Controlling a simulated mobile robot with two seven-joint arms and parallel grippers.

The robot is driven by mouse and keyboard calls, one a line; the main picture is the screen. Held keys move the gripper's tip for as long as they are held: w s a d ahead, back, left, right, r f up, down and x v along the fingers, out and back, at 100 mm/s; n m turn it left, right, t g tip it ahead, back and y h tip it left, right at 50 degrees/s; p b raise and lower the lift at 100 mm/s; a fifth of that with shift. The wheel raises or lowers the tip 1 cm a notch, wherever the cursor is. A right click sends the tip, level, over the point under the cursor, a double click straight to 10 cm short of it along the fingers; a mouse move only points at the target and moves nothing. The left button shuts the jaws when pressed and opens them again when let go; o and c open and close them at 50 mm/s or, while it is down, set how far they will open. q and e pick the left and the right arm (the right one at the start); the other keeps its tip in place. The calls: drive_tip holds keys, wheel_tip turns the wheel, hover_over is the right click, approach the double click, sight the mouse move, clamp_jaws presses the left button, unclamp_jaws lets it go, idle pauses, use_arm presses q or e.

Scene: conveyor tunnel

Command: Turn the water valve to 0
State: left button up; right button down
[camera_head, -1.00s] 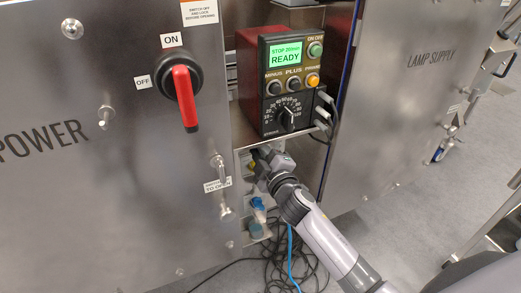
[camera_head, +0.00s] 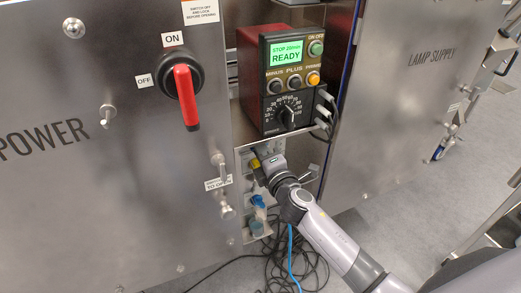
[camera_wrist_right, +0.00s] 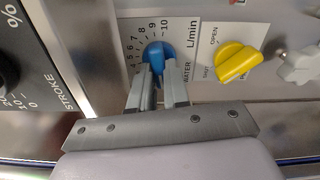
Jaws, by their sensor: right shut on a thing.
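The water valve is a blue knob (camera_wrist_right: 158,50) on a white label marked WATER and L/min, with a numbered scale up to 10. In the right wrist view my right gripper (camera_wrist_right: 161,80) is shut on this knob, one finger on each side. The fingers cover part of the knob and the scale, and I cannot read its setting. In the head view my right arm reaches from the lower right to the narrow panel below the control box, where my right gripper (camera_head: 267,170) hides the blue knob. My left gripper is not in view.
A yellow knob (camera_wrist_right: 238,62) marked OPEN and SHUT sits close beside the valve. The control box (camera_head: 288,90) with a green READY display stands above. Blue fittings (camera_head: 257,201) are below my gripper, and loose cables (camera_head: 280,262) lie on the floor.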

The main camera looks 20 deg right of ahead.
idle(0.3)
drive_tip(key=c, duration=1.1)
unclamp_jaws()
drive_tip(key=shift+s, duration=0.15)
drive_tip(key=s, duration=0.7)
drive_tip(key=shift+d+p, duration=0.3)
drive_tip(key=shift+p, duration=0.15)
